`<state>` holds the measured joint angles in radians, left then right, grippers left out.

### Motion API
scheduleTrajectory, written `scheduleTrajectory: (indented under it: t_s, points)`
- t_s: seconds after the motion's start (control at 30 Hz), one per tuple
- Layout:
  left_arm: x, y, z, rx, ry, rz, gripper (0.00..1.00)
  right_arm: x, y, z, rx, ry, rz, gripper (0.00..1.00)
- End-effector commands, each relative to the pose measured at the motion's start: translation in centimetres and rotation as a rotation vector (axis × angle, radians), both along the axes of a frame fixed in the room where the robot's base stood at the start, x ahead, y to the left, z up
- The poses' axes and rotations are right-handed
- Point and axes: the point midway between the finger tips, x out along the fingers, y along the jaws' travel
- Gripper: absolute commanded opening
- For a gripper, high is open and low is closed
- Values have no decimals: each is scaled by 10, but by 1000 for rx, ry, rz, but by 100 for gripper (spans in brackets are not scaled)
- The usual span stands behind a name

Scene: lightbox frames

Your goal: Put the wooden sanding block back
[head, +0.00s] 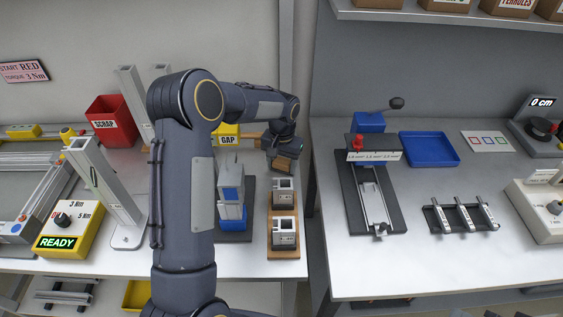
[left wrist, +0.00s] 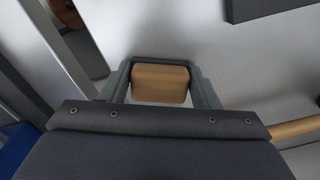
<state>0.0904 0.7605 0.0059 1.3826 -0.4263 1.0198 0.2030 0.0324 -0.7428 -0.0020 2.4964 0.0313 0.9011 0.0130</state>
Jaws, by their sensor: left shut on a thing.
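The wooden sanding block (left wrist: 160,84) is a tan block between the two fingers of my left gripper (left wrist: 162,72) in the left wrist view. The gripper is shut on it. In the head view my left arm reaches across the left bench, and the left gripper (head: 284,150) points down near the bench's right edge. A brown piece of the block (head: 282,164) shows below it. I cannot tell whether the block touches anything beneath. My right gripper is not in view.
Two grey metal parts (head: 284,229) stand on a wooden board just in front of the gripper. A yellow GAP sign (head: 228,140) is to its left, and a red SCRAP bin (head: 112,122) is farther left. A blue tray (head: 429,149) lies on the right bench, across a gap.

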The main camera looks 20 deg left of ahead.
Motion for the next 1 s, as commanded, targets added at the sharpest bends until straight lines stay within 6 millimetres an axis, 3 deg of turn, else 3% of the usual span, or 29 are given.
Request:
scheduleTrajectory:
  t_s: [0.23,0.27,0.4,0.77,1.0]
  points:
    - [0,0,-4,0,-1,0,31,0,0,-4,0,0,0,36]
    - [0,0,-3,0,-1,0,60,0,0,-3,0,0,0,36]
    - [0,0,-3,0,-1,0,78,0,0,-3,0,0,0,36]
    - [0,0,4,0,-2,0,78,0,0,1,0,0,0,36]
    - [2,0,45,1,-7,-1,78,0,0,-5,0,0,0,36]
